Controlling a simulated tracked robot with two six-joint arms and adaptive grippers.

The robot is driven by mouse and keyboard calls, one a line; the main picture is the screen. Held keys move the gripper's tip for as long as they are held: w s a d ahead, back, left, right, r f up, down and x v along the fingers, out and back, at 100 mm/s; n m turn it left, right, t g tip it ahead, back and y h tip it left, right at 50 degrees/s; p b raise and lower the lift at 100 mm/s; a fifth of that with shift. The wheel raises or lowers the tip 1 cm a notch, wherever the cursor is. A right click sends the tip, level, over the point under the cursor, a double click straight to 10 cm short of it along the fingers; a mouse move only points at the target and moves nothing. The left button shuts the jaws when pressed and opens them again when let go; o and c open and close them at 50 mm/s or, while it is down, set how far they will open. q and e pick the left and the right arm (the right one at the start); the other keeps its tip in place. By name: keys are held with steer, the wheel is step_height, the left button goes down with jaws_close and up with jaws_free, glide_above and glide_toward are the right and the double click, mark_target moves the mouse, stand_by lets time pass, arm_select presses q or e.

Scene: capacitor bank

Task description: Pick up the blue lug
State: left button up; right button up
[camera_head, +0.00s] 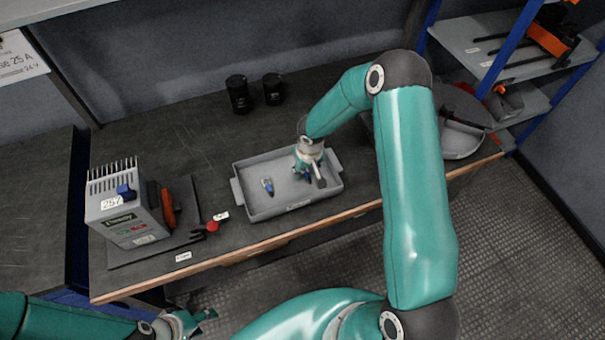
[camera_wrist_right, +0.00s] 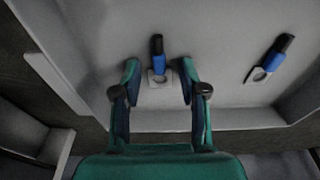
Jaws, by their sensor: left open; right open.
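A grey tray (camera_head: 262,210) on the workbench holds two lugs, each with a blue sleeve, a black end and a flat metal ring end. One blue lug (camera_head: 268,186) lies in its left part and shows at right in the right wrist view (camera_wrist_right: 271,58). My right gripper (camera_head: 310,178) points down into the tray's right part, open. In the right wrist view its fingers (camera_wrist_right: 159,76) stand either side of the other blue lug (camera_wrist_right: 158,62), apart from it. The exact height gap is unclear. My left gripper (camera_head: 190,322) is open and empty, low in front of the bench.
A grey charger-like unit (camera_head: 124,212) stands on a dark mat left of the tray, with a red-ended tool (camera_head: 209,227) beside it. Two black cups (camera_head: 238,94) stand behind. The bench between cups and tray is clear. A shelf rack (camera_head: 490,45) stands at right.

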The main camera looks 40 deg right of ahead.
jaws_close()
stand_by(0.4)
steer(key=shift+r, duration=0.1)
